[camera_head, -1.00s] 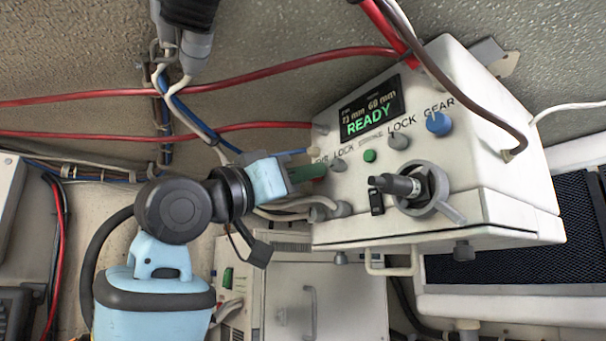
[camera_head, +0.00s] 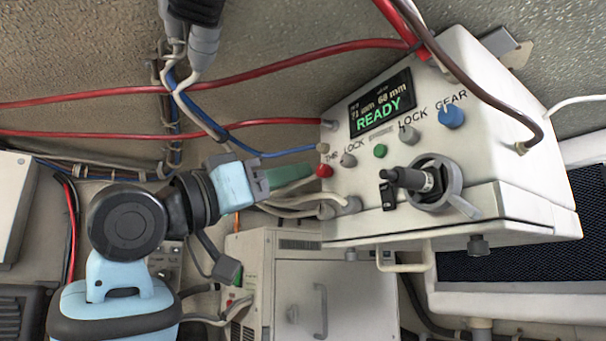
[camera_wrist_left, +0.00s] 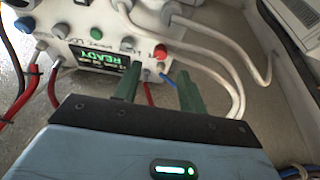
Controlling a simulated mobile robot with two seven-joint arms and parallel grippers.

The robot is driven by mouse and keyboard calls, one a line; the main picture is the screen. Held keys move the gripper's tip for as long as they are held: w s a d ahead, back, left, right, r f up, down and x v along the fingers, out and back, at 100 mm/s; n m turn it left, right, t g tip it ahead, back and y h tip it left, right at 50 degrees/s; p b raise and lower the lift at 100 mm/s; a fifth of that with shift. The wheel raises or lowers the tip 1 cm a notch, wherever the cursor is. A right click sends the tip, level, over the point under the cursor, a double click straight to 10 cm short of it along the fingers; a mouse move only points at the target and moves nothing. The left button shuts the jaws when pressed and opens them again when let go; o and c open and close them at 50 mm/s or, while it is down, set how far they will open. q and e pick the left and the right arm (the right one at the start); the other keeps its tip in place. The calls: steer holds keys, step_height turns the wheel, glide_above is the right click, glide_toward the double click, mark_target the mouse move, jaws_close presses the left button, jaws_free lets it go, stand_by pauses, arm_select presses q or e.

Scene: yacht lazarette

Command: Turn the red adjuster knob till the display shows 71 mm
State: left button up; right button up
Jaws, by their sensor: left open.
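The red adjuster knob (camera_head: 324,171) is on the left of the white control box's front panel, by the label "THR". It also shows in the left wrist view (camera_wrist_left: 160,51), ahead of the gap between my fingers. The display (camera_head: 381,103) reads what looks like 71 mm on the left, 68 mm on the right, and READY in green below. It shows upside down in the left wrist view (camera_wrist_left: 108,59). My left gripper (camera_head: 308,172) has green fingers, is open and empty, and is just left of the knob, apart from it. My right gripper is not in view.
The panel also has a grey lock knob (camera_head: 349,160), a green button (camera_head: 380,151), a second grey lock knob (camera_head: 408,135), a blue gear knob (camera_head: 452,115) and a black-handled lever (camera_head: 415,180). Red cables (camera_head: 250,75) and grey hoses run close to the box and my left arm.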

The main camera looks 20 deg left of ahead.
arm_select(q)
steer(key=shift+v, duration=1.1)
steer(key=shift+d, duration=0.1)
